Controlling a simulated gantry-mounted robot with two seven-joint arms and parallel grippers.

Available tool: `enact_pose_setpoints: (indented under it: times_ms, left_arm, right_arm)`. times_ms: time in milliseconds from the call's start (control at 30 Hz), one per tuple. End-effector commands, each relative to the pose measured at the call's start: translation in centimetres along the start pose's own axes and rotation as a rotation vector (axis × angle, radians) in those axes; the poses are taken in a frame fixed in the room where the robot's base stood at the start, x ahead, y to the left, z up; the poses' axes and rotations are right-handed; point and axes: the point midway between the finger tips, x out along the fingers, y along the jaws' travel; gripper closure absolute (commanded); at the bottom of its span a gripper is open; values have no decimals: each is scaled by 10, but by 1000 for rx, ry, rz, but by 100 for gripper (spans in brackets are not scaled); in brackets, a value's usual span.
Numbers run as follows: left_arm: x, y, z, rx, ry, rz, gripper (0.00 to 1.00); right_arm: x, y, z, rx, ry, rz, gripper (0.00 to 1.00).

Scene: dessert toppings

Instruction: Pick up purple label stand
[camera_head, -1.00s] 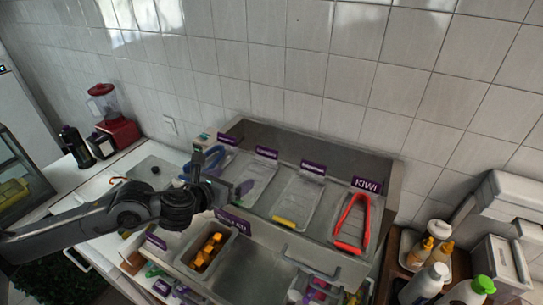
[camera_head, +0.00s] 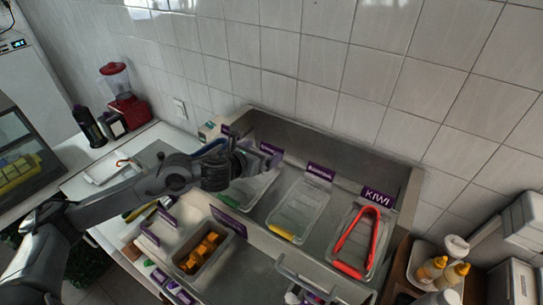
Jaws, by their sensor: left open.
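Several purple label stands stand along the steel topping station. One purple label stand (camera_head: 271,149) is at the back rim, right by my left gripper (camera_head: 262,160). My left gripper is open, and its fingers overlap this stand in the picture; I cannot tell whether they touch it. Another purple stand (camera_head: 320,172) is farther right, and the KIWI stand (camera_head: 378,196) is at the right end. A further one (camera_head: 224,221) is on the front step. My right gripper is not in view.
Clear trays sit in the upper row; the right tray (camera_head: 349,262) holds red tongs (camera_head: 355,240). A tray of orange pieces (camera_head: 202,250) is at front left. Bottles (camera_head: 432,267) stand at the right. The tiled wall (camera_head: 300,60) is close behind.

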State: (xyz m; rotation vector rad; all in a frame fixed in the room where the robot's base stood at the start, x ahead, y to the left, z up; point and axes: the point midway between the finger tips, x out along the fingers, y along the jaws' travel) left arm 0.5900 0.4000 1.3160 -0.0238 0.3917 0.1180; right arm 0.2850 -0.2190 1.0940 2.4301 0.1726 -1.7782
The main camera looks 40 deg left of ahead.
Motion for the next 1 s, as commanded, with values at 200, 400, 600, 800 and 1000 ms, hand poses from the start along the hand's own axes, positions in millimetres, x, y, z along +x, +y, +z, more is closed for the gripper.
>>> enact_pose_setpoints:
  times_ms: [200,400,600,800,1000]
  left_arm:
    - [9,-1,1,-2,-1,-1,0]
    - [30,-2,1,-6,1,-1,0]
    - [52,-2,0,-3,0,-1,0]
    - [58,-3,-1,0,0,-1,0]
    - [58,-2,-2,1,0,-1,9]
  right_arm:
    - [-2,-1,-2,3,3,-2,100]
    - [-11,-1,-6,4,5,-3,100]
    - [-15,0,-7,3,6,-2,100]
    - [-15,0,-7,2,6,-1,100]
    - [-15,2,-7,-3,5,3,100]
